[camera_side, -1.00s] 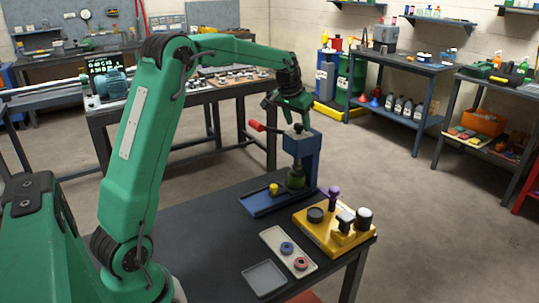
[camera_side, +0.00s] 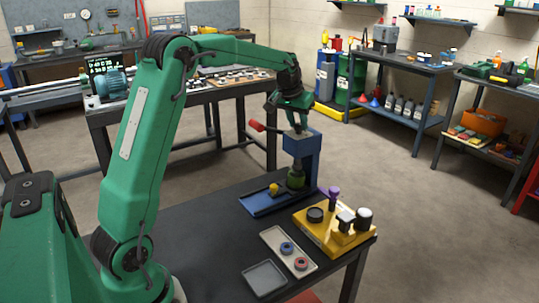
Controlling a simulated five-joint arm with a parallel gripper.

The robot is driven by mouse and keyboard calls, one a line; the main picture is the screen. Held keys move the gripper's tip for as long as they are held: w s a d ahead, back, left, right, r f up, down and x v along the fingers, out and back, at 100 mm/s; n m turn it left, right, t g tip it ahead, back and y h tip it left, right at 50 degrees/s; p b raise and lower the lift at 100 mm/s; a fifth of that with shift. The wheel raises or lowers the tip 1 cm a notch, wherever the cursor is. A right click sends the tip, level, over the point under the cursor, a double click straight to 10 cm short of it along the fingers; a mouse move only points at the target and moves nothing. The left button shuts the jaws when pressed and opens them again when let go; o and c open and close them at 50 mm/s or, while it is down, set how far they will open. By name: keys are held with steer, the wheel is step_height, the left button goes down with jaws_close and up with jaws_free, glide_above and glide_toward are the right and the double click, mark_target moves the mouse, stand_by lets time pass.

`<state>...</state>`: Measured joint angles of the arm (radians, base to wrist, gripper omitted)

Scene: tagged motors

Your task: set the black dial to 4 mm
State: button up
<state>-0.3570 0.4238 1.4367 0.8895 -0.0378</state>
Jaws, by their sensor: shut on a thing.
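A blue press (camera_side: 302,146) with a red-tipped lever (camera_side: 256,126) stands at the back of the dark table. The small black dial (camera_side: 298,131) sits on top of the press, mostly covered by my fingers. My gripper (camera_side: 297,123) points down over the press top and is shut on the dial. The dial's scale and its setting are too small to read. A green part (camera_side: 296,178) is under the press head, and a yellow knob (camera_side: 273,189) is on the blue base.
A yellow fixture (camera_side: 325,238) with black posts and a purple knob stands at right front. A pale tray (camera_side: 270,240) holds a blue ring (camera_side: 287,248) and a red ring (camera_side: 301,264). An empty grey tray (camera_side: 264,278) lies in front. The table's left part is clear.

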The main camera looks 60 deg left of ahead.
steer(key=shift+d+n, duration=0.1)
steer(key=shift+n, duration=0.6)
steer(key=shift+w, duration=0.1)
steer(key=o, duration=1)
steer(key=shift+c, duration=0.2)
steer(key=v, duration=0.7)
steer(key=shift+r, duration=0.35)
